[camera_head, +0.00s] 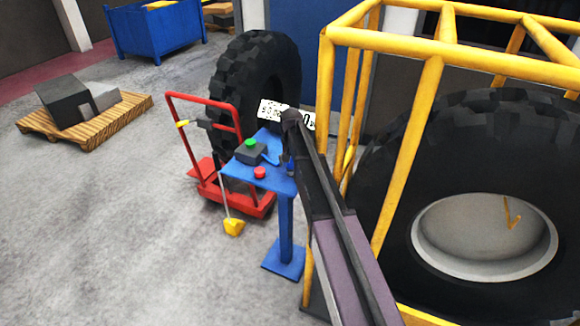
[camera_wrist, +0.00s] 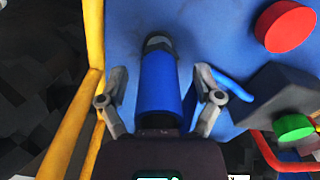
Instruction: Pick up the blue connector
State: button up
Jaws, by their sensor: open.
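The blue connector (camera_wrist: 160,88) is a blue cylinder with a dark grey end, seen in the wrist view on the blue stand top (camera_wrist: 205,25). My gripper (camera_wrist: 161,85) is open, with one finger on each side of the connector and a gap visible on both sides.
A dark box with a green button (camera_head: 250,143) and a red button (camera_head: 260,172) sit on the stand. A yellow cage (camera_head: 412,150) with a large tyre stands close right. A red trolley (camera_head: 205,135) and another tyre (camera_head: 228,85) are behind.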

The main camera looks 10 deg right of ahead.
dwell(0.6)
jog(key=c, duration=1)
